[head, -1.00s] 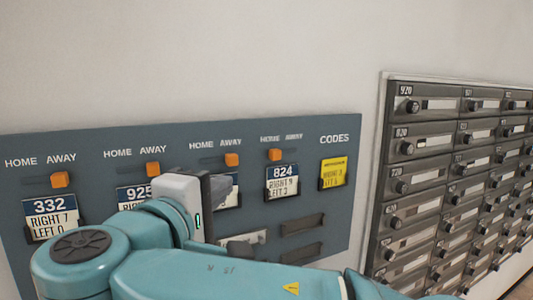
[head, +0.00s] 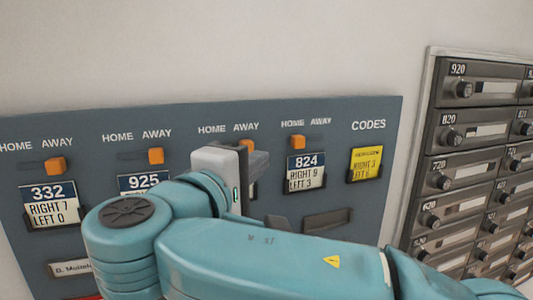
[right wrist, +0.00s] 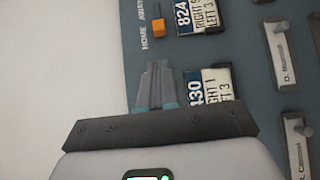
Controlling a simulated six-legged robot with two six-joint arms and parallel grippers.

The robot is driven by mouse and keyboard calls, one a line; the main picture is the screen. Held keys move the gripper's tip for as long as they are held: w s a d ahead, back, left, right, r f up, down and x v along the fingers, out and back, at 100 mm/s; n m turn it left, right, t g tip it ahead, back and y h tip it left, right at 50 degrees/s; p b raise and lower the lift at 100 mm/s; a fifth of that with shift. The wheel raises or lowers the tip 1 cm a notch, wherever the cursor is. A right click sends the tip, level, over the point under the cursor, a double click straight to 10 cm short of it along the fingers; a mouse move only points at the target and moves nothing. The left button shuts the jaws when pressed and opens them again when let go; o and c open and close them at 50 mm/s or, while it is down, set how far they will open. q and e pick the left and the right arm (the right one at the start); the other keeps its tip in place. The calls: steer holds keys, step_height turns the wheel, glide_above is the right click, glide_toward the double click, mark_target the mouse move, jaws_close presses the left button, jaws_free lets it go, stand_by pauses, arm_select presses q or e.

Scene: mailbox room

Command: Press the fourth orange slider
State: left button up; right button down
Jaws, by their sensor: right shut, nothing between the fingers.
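The fourth orange slider (head: 297,142) sits on the blue-grey panel (head: 390,130) above the 824 card (head: 306,172). My right gripper (head: 253,160) is shut and empty. It is in front of the third slider (head: 247,145), which it partly hides, left of the fourth. In the right wrist view its fingertips (right wrist: 156,75) are beside the 430 card (right wrist: 213,85), below and apart from the fourth slider. My left gripper is out of view.
The first slider (head: 55,166) and second slider (head: 156,155) stand to the left above the 332 and 925 cards. A yellow codes card (head: 366,163) is at the right. Metal mailboxes (head: 475,150) fill the wall beyond. The wall above the panel is bare.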

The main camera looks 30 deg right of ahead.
steer(key=p, duration=0.2)
glide_toward(291, 141)
steer(key=x, duration=0.4)
steer(key=shift+w+d+r, duration=0.1)
steer(key=shift+w+d, duration=0.25)
steer(key=shift+w, duration=0.05)
steer(key=shift+d, duration=0.55)
steer(key=shift+a, duration=0.25)
steer(key=d+b, duration=0.1)
steer(key=d, duration=0.2)
steer(key=s+d+b, duration=0.1)
steer(key=d, duration=0.1)
steer(key=shift+s+d, duration=0.25)
steer(key=shift+d, duration=0.15)
steer(key=shift+w+a, duration=0.15)
